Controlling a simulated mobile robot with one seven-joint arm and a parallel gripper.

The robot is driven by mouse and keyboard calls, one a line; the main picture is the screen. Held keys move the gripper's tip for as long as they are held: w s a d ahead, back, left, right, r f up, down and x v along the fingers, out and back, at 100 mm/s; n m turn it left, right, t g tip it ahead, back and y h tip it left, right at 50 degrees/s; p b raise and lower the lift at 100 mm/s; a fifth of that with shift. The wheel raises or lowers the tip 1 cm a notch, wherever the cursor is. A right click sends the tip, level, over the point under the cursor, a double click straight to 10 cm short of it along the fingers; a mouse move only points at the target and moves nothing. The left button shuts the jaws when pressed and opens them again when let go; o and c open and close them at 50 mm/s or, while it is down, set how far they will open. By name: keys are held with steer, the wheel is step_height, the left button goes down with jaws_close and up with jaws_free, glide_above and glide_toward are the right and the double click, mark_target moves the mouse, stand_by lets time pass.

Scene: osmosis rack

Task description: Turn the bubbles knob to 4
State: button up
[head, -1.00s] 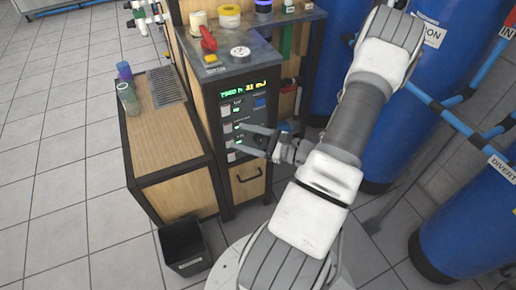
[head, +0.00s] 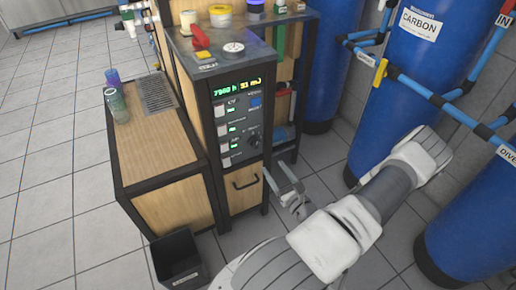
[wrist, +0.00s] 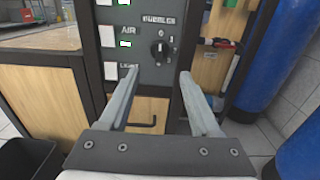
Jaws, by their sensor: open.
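The bubbles knob (wrist: 160,48) is a round black knob on the dark control panel, under a "BUBBLES" label (wrist: 158,19). Small marks sit around it; its setting is too small to read surely. In the head view the knob (head: 254,139) is at the lower right of the panel (head: 238,122). My gripper (head: 278,170) is open and empty, apart from the panel, below and right of the knob. In the wrist view my gripper (wrist: 158,72) has its two fingers spread, with the knob showing just beyond and between their tips.
White switches with green lights, one labelled AIR (wrist: 109,36), line the panel's left side. A drawer handle (head: 246,181) is below the panel. Blue tanks (head: 405,90) and pipes stand at the right. A black bin (head: 178,258) is on the floor.

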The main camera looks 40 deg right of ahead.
mark_target(257, 144)
steer(key=b+x, duration=0.3)
steer(key=x, duration=0.9)
steer(key=shift+w, duration=0.25)
jaws_close()
steer(key=shift+p, duration=0.35)
